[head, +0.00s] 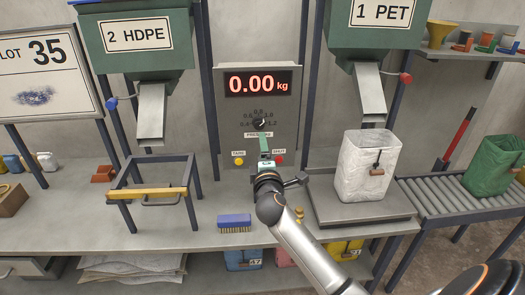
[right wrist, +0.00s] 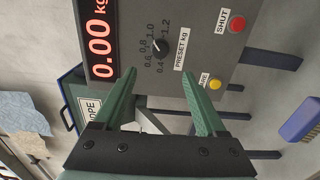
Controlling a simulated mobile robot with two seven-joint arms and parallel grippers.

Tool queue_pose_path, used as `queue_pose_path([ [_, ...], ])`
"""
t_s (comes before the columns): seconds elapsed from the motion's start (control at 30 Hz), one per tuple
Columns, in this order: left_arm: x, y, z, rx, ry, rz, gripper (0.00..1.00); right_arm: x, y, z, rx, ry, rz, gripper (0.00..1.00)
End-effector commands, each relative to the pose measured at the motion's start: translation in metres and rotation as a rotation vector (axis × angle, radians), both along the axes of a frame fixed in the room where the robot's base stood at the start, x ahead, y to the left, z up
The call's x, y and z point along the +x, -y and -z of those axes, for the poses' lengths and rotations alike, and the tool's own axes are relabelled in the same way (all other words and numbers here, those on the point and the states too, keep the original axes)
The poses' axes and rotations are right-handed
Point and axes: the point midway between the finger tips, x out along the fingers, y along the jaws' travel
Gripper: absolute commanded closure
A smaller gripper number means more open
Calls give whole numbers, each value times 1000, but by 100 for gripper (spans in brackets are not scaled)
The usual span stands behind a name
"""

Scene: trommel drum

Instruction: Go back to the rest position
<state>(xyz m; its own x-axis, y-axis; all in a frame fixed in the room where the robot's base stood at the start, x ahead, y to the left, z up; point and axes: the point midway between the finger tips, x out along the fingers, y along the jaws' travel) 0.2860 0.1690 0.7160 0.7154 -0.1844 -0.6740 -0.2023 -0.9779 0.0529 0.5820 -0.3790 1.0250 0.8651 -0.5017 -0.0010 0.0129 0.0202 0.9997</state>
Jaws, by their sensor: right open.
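My right gripper (head: 264,150) is in front of the grey control panel (head: 226,110), just below its black preset knob (head: 259,123). In the right wrist view my right gripper (right wrist: 160,64) has its two green fingers spread, with nothing held between them. The knob (right wrist: 161,46) shows just past the fingertips; I cannot tell whether they touch the panel. The red display (head: 258,83) reads 0.00 kg. The yellow tare button (head: 238,161) is left of the gripper and the red shut button (head: 278,159) is right of it. My left gripper is not in view.
A white sack (head: 352,165) stands on the scale platform (head: 340,212) under the PET chute (head: 369,95). A metal frame (head: 190,168) stands under the HDPE chute (head: 150,112). A blue brush (head: 234,221) lies on the bench. A green sack (head: 495,165) is on the roller conveyor (head: 450,197).

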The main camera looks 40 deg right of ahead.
Motion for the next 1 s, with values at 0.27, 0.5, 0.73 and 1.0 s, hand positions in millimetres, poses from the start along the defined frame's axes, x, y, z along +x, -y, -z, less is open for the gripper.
queue_pose_path([
  [0.27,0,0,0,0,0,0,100,0,0,0,0,0,0,26],
  [0.5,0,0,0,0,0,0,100,0,0,1,1,0,-1,26],
  [0.73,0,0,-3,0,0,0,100,-21,-30,67,188,-65,-92,26],
  [1.0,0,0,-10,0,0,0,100,-129,-120,214,820,-225,-195,26],
])
